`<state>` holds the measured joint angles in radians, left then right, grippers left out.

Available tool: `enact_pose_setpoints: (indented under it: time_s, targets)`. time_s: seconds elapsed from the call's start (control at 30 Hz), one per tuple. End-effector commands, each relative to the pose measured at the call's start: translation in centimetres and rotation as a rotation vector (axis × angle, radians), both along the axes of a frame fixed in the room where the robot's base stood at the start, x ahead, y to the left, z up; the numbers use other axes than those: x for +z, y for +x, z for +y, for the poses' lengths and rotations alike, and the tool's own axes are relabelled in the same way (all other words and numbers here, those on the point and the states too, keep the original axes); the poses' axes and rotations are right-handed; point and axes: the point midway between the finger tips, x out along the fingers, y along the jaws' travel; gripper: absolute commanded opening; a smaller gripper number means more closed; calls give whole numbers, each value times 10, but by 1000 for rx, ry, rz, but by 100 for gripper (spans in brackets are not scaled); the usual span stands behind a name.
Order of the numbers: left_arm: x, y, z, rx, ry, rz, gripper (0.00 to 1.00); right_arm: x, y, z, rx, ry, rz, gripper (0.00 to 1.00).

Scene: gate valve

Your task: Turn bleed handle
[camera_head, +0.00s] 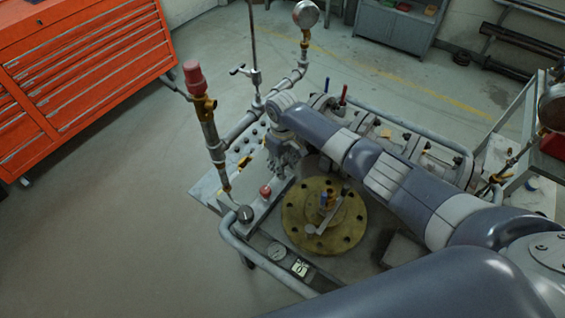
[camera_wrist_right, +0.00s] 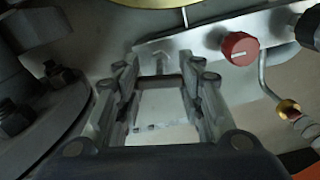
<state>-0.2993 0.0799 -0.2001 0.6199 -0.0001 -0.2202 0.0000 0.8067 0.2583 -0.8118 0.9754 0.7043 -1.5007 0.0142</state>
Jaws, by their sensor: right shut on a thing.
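My right gripper (camera_head: 284,165) reaches down over the grey panel at the back left of the valve cart. My left gripper is not in view.
A black knob (camera_head: 245,213) stands close to the red knob. A brass flange (camera_head: 296,228) lies in front of the gripper. A red-capped upright pipe (camera_head: 204,115) and a gauge (camera_head: 305,14) rise nearby. An orange tool chest (camera_head: 85,75) stands left; open floor lies lower left.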

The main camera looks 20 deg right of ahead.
Motion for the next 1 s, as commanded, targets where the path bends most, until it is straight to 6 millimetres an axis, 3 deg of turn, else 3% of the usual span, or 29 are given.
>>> enact_pose_setpoints:
  time_s: [0.3,0.83,0.87,0.9,0.93,1.0]
  targets:
    - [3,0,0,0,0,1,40,0,-1,0,116,0,2,12]
    - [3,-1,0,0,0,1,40,0,-1,0,136,-1,2,12]
    - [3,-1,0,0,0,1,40,0,-1,0,136,-1,2,40]
    - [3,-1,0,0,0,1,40,0,-1,0,136,-1,2,49]
    - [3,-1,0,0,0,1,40,0,-1,0,136,-1,2,56]
    - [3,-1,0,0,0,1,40,0,-1,0,136,-1,2,57]
